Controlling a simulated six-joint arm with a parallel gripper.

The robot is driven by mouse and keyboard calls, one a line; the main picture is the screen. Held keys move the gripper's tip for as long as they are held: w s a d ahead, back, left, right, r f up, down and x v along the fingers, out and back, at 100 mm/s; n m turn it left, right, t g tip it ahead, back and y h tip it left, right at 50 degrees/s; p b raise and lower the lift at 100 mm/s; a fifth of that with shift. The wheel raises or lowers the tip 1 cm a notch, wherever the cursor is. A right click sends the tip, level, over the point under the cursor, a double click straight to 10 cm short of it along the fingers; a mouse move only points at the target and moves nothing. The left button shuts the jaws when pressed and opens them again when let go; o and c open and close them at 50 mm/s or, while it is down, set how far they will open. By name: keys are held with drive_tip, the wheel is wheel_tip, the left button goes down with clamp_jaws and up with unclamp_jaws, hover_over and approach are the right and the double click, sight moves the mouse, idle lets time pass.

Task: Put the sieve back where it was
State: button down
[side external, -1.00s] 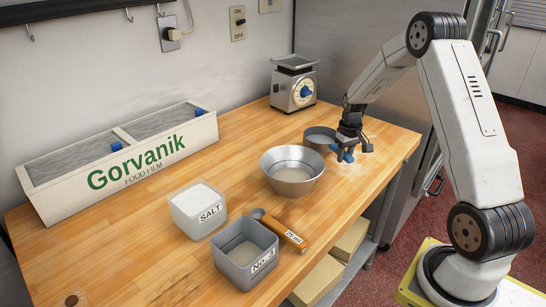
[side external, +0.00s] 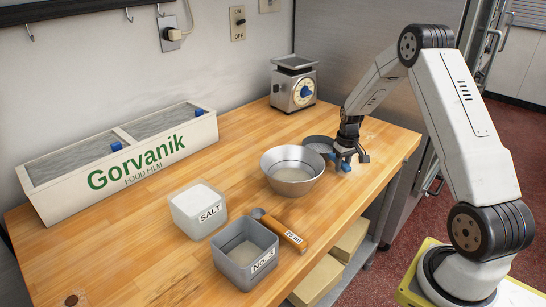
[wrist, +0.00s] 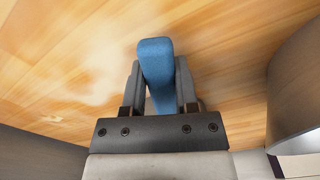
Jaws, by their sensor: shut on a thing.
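The sieve (side external: 318,143), a shallow round grey metal drum, is just behind and right of the steel bowl, partly hidden by the bowl and my gripper. My gripper (side external: 344,161) points down at its right side, low over the table's right part. In the wrist view my gripper (wrist: 157,85) is shut on a blue bar (wrist: 156,62), which looks like the sieve's handle; the join is not clear. A curved grey metal wall (wrist: 297,85) shows at the right there; I cannot tell if it is sieve or bowl. Whether the sieve touches the table is unclear.
The steel bowl (side external: 292,181) stands close left of the sieve. The scale (side external: 293,92) is behind. Empty wall hooks hang upper left.

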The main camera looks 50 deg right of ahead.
drive_tip(key=shift+c, duration=1.8)
unclamp_jaws()
drive_tip(key=shift+r, duration=0.1)
wheel_tip(320, 180, up, 12)
drive_tip(key=shift+s, duration=0.15)
drive_tip(key=shift+a, duration=0.15)
drive_tip(key=s+a+n+t, duration=0.1)
drive_tip(key=a+n, duration=0.1)
drive_tip(key=a, duration=1.4)
drive_tip(key=s+a+f+n+t, duration=0.1)
drive_tip(key=s+a+f+n, duration=0.1)
drive_tip(key=s+a, duration=0.8)
drive_tip(key=a, duration=0.3)
drive_tip(key=shift+a+f+n, duration=0.15)
drive_tip(key=shift+a+n, duration=0.05)
drive_tip(key=shift+n, duration=0.1)
